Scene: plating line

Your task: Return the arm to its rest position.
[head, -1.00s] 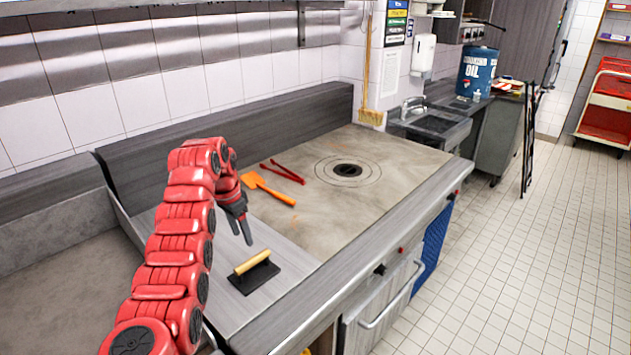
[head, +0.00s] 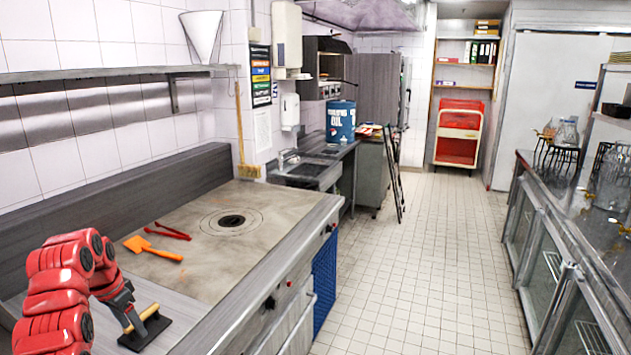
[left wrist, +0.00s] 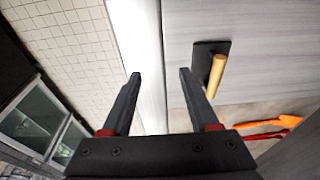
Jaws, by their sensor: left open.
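My left arm (head: 58,285) is red and jointed and comes in at the lower left of the head view, bent over the near end of the counter. My left gripper (head: 135,325) points down, open, near a black press with a wooden handle (head: 150,328). In the left wrist view the two fingers of the gripper (left wrist: 160,88) stand apart with nothing between them. The press (left wrist: 212,62) lies beside the right finger there. My right gripper is not in view.
An orange spatula (head: 150,248) and red tongs (head: 168,231) lie on the griddle (head: 205,270). A blue oil drum (head: 340,121) stands by the sink. A glass-fronted counter (head: 560,255) runs along the right. The tiled floor (head: 420,260) between is clear.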

